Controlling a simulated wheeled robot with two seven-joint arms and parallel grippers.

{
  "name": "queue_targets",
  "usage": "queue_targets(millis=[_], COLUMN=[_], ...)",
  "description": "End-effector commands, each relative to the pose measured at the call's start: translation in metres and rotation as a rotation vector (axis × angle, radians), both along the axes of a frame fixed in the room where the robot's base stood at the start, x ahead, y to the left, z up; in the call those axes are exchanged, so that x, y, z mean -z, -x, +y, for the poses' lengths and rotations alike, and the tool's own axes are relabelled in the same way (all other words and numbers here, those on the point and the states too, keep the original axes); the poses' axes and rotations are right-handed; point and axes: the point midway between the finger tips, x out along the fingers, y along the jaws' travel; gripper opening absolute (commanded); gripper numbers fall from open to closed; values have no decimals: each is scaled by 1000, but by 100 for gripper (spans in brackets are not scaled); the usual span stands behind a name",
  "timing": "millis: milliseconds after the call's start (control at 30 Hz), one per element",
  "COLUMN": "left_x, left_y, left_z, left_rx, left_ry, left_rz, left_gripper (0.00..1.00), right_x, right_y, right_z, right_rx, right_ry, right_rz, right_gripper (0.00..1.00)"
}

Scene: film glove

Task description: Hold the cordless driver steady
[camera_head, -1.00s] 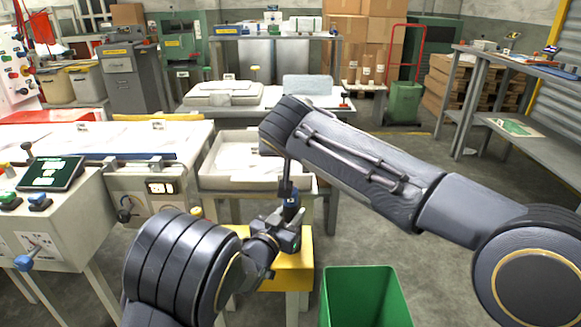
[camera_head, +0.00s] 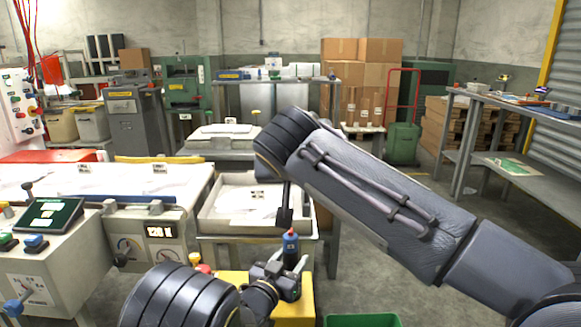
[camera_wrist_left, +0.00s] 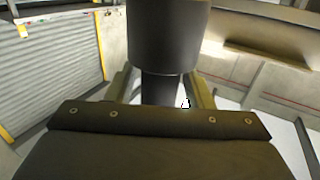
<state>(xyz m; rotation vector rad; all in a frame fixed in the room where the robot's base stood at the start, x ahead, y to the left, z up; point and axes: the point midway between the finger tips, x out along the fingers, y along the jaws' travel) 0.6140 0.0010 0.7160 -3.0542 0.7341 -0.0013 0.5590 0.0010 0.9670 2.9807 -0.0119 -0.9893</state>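My right arm crosses from the right. A dark narrow part, seemingly my right gripper (camera_head: 285,212), hangs just above the driver; its fingers do not show clearly.
The yellow stand (camera_head: 304,312) is below the driver. A pale tray (camera_head: 222,225) stands behind it, and the control console (camera_head: 80,255) is at the left. A green bin (camera_head: 362,321) shows at the bottom edge. Open floor (camera_head: 400,215) lies at the right, before a shelf.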

Motion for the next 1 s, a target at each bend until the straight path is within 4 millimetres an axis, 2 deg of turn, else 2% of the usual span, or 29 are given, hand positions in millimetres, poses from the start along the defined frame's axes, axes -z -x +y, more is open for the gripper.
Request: queue_targets(millis=[100, 333, 467, 800, 1000], left_x=[0, 0, 0, 0, 0], left_y=[0, 0, 8, 69, 97], left_z=[0, 0, 5, 36, 50], left_rx=[0, 0, -1, -3, -1], left_ry=[0, 0, 2, 4, 2], left_rz=[0, 0, 1, 4, 1], left_gripper=[59, 59, 59, 59, 59], right_x=[0, 0, 0, 0, 0], right_y=[0, 0, 0, 0, 0], right_z=[0, 0, 0, 0, 0], right_rx=[0, 0, 0, 0, 0], right_ry=[0, 0, 0, 0, 0], right_rz=[0, 0, 0, 0, 0], right_gripper=[0, 0, 0, 0, 0])
